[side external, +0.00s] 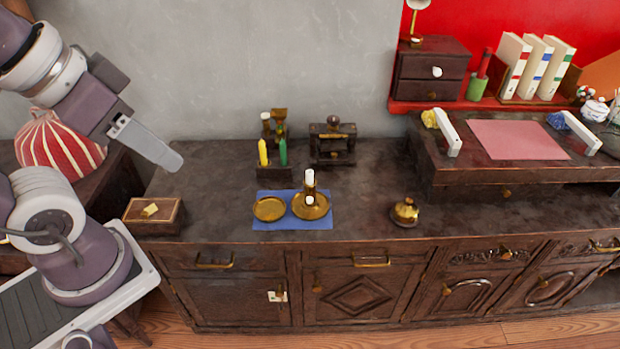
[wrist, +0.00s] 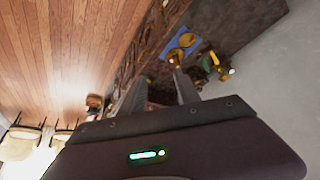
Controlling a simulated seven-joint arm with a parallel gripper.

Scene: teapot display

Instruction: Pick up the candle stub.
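A short white candle (side external: 309,178), which looks like the candle stub, stands upright in a brass holder (side external: 311,208) on the right part of a blue mat (side external: 262,224). A second white bit shows lower at the holder; I cannot tell if it is separate. An empty-looking brass dish (side external: 269,209) lies to its left. My gripper (side external: 172,161) is up and to the left, well apart from the candle, above the cabinet's left end. In the wrist view my gripper (wrist: 160,90) has its two fingers apart with nothing seen held; the blue mat (wrist: 168,45) lies beyond them, small.
A yellow and a green candle stand in a dark rack (side external: 273,173) behind the mat. A small dark press (side external: 332,145) stands to its right. A brass pot (side external: 405,212) is right of the mat, a wooden box (side external: 153,215) left. The cabinet top between box and mat is clear.

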